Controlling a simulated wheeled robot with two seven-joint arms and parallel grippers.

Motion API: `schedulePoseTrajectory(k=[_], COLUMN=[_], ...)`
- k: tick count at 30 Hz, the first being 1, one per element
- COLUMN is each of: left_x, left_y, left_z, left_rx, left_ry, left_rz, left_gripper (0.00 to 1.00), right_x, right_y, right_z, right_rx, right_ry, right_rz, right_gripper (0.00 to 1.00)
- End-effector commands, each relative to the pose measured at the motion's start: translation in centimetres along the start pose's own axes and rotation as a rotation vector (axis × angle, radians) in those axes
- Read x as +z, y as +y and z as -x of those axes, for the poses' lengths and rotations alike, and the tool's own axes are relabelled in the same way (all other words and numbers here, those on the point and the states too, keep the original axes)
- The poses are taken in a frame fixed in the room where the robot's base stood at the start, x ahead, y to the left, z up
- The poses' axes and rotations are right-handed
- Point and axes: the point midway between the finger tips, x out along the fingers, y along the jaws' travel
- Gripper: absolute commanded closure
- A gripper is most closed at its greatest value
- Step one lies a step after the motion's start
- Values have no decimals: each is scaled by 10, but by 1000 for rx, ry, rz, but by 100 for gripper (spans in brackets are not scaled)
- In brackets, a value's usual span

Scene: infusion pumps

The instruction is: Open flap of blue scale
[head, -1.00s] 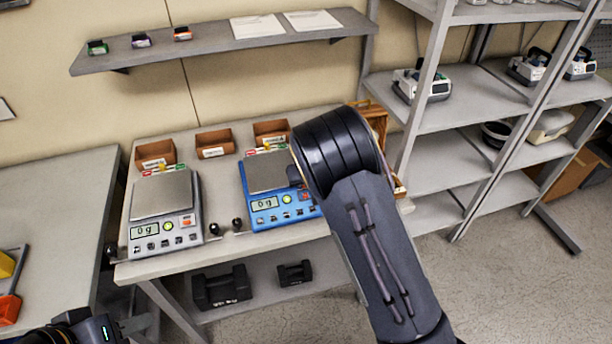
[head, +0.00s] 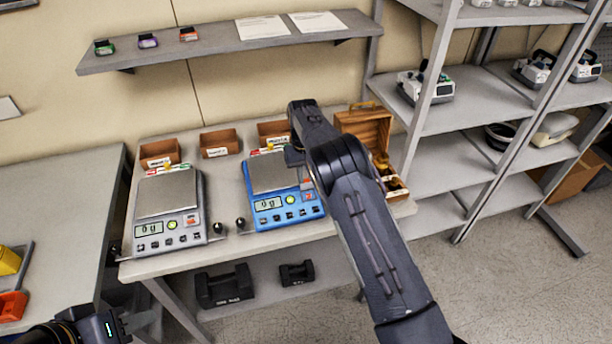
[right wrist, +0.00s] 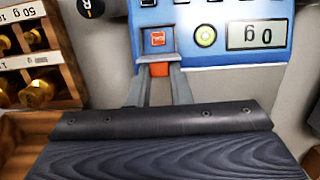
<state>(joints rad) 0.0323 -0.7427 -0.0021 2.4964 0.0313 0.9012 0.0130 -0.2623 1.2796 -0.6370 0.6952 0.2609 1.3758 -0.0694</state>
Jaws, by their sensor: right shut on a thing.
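The blue scale (head: 275,203) stands on the table with a grey weighing plate and a display reading 0 g. It shows upside down in the right wrist view (right wrist: 205,50).
A grey scale (head: 165,208) stands left of the blue one. Small brown bins (head: 219,143) line the back. A wooden box of brass weights (head: 388,172) stands close on the right. Black weights (head: 225,286) lie on the lower shelf.

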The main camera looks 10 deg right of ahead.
Motion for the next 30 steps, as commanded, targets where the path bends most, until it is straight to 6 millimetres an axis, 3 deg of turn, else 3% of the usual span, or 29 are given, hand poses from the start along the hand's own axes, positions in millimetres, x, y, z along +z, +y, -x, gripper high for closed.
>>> schedulePoseTrajectory(k=[13,14,18,26,30], left_x=[0,0,0,0,2], left_y=[0,0,0,0,-2], left_z=[0,0,0,0,-4], left_rx=[0,0,0,0,0], left_ry=[0,0,0,0,0], left_rz=[0,0,0,0,0], left_gripper=[64,64,64,64,64], right_x=[0,0,0,0,-2], right_y=[0,0,0,0,0], right_z=[-3,-3,-2,-1,9], right_rx=[1,1,0,0,-1], right_ry=[-12,-12,-10,-8,-3], right_rz=[0,0,0,1,1], right_gripper=[100,78,60,60,60])
